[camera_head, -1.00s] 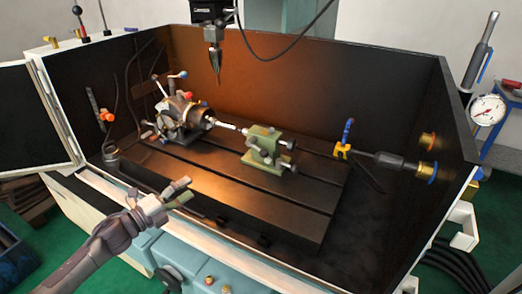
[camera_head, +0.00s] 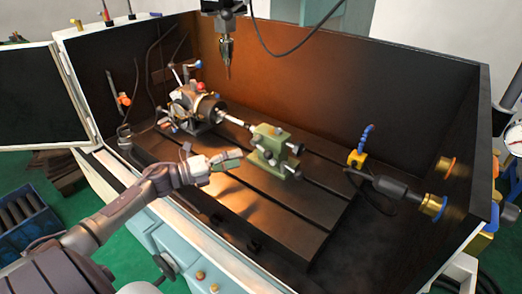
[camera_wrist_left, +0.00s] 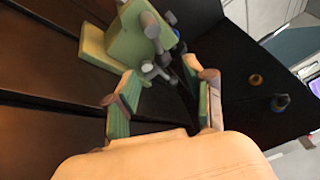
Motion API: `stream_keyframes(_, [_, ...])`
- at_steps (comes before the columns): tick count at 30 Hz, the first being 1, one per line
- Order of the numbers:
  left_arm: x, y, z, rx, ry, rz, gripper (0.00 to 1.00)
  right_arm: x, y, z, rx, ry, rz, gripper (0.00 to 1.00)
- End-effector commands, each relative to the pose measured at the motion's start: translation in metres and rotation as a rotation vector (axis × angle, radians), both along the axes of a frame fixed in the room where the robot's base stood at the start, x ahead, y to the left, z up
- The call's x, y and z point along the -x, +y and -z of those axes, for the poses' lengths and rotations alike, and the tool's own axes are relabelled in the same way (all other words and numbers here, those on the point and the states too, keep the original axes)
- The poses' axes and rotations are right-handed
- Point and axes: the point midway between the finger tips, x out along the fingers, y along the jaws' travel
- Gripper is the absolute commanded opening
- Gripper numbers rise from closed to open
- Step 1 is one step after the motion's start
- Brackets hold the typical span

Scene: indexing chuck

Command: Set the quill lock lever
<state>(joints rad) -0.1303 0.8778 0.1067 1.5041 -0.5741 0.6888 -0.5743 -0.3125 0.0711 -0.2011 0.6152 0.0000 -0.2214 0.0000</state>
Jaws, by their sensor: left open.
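The green tailstock (camera_head: 262,143) stands on the dark slotted table in the head view. It also shows at the top of the left wrist view (camera_wrist_left: 125,40). Grey metal levers with rounded ends (camera_wrist_left: 150,27) stick out from its side; I cannot tell which is the quill lock lever. My left gripper (camera_head: 236,160) is open and empty just left of the tailstock's front in the head view. In the left wrist view its green-padded fingers (camera_wrist_left: 160,84) are spread, with a metal knob (camera_wrist_left: 149,70) beyond the gap. My right gripper is not in view.
The indexing chuck (camera_head: 203,108) sits left of the tailstock, with a bright rod between them. A spindle tool (camera_head: 227,55) hangs above. A yellow-clamped blue hose (camera_head: 358,157) and a dark cylinder (camera_head: 400,188) are at the right. The enclosure's front wall lies below my left arm.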

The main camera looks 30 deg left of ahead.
Motion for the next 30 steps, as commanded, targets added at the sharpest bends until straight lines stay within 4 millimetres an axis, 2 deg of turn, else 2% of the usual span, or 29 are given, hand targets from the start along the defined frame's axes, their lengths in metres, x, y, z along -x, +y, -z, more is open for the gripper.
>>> stream_keyframes(2, [-0.016, -0.009, -0.004, 0.003, -0.005, -0.001, 0.53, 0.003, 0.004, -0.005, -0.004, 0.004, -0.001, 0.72])
stream_keyframes(6, [-0.039, -0.024, -0.004, 0.004, -0.003, -0.001, 0.53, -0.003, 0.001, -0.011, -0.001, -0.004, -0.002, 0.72])
stream_keyframes(12, [-0.062, -0.039, -0.002, 0.004, -0.002, -0.001, 0.53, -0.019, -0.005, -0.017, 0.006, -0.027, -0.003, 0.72])
stream_keyframes(17, [-0.070, -0.044, -0.001, 0.003, 0.000, -0.001, 0.53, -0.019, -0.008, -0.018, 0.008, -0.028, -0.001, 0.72])
stream_keyframes(25, [-0.071, -0.045, 0.000, 0.001, 0.000, -0.001, 0.53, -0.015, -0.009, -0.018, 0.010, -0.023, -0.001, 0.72])
stream_keyframes(30, [-0.071, -0.045, 0.000, 0.001, 0.000, -0.001, 0.26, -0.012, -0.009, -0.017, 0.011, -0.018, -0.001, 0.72])
